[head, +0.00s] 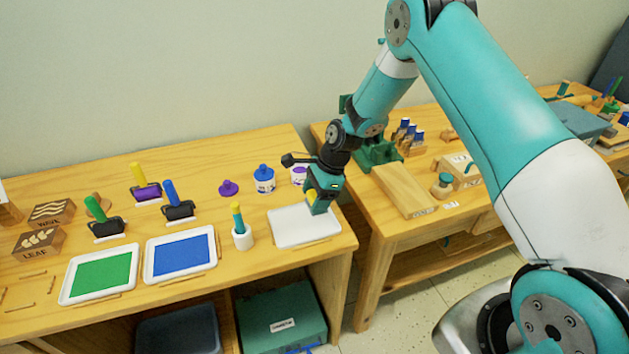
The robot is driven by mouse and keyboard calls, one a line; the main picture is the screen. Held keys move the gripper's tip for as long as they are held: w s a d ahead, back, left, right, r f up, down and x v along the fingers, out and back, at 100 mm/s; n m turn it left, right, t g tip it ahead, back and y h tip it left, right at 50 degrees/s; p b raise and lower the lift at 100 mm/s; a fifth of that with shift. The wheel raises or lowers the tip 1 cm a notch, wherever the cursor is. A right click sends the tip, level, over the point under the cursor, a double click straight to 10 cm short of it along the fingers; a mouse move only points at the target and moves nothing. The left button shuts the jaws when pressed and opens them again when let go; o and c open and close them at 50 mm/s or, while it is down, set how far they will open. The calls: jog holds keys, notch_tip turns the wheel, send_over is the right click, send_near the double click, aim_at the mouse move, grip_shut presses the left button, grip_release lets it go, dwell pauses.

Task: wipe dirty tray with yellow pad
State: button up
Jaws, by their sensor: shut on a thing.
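The tray (290,232) is a shallow white tray near the right end of the left table, and its visible inside looks mostly white. My gripper (319,207) points down over the tray's upper right part. It is shut on the yellow pad (311,197), of which only a small yellow patch shows. The gripper hides most of the pad. I cannot tell whether the pad touches the tray floor.
Left of the tray stand a white cup (243,238) with a yellow-and-teal tool, a blue-paint tray (181,255) and a green-paint tray (102,274). Paint jars (264,180) stand behind. A gap separates a second table (391,245) on the right.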

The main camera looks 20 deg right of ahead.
jog(key=shift+r+p, duration=0.95)
jog(key=shift+r, duration=0.6)
